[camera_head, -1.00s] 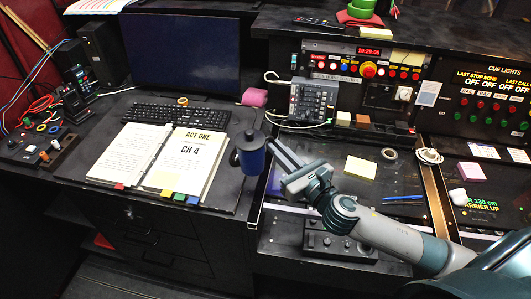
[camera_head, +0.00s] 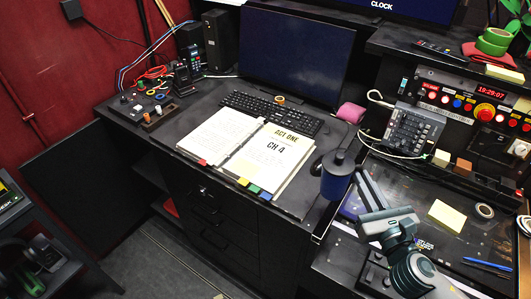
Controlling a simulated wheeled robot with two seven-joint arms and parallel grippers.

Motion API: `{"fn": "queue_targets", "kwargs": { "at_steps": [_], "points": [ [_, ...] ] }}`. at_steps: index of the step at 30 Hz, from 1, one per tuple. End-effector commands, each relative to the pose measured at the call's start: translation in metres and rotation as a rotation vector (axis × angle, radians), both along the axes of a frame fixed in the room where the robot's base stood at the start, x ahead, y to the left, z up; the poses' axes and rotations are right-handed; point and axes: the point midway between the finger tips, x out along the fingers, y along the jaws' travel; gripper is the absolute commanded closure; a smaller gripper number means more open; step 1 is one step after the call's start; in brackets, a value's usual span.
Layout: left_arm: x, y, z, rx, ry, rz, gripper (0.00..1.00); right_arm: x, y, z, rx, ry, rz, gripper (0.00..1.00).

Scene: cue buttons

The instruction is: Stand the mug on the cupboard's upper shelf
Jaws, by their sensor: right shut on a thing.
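A dark blue mug (camera_head: 336,182) with a dark top is held upright, in front of the desk's right part. My right gripper (camera_head: 356,180) is shut on it from the right side, and the fingertips are partly hidden by the mug. My left gripper is not in view. Under the desk's left end is an open cupboard-like space with an upper shelf (camera_head: 150,176). Its inside is dark, and a red thing (camera_head: 170,206) lies lower down. I cannot tell for sure that this is the cupboard meant.
An open script binder (camera_head: 235,150), a keyboard (camera_head: 270,113) and a monitor (camera_head: 296,52) fill the desk. Black drawers (camera_head: 215,222) are below it. A rack with headphones (camera_head: 35,255) stands at lower left. The floor (camera_head: 170,262) between is clear.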

Motion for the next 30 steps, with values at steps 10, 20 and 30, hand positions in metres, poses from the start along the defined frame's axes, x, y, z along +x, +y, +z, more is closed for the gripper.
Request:
{"fn": "queue_targets", "kwargs": {
  "at_steps": [10, 20, 30],
  "points": [
    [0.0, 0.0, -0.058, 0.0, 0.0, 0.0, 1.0, -0.071, 0.041, -0.047, 0.01, -0.001, -0.123, 1.0],
    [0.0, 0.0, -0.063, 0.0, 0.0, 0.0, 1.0, -0.088, 0.044, -0.047, 0.005, 0.003, -0.17, 1.0],
    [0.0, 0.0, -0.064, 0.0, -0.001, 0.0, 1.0, -0.088, 0.044, -0.047, 0.005, 0.003, -0.169, 1.0]
  ]
}}
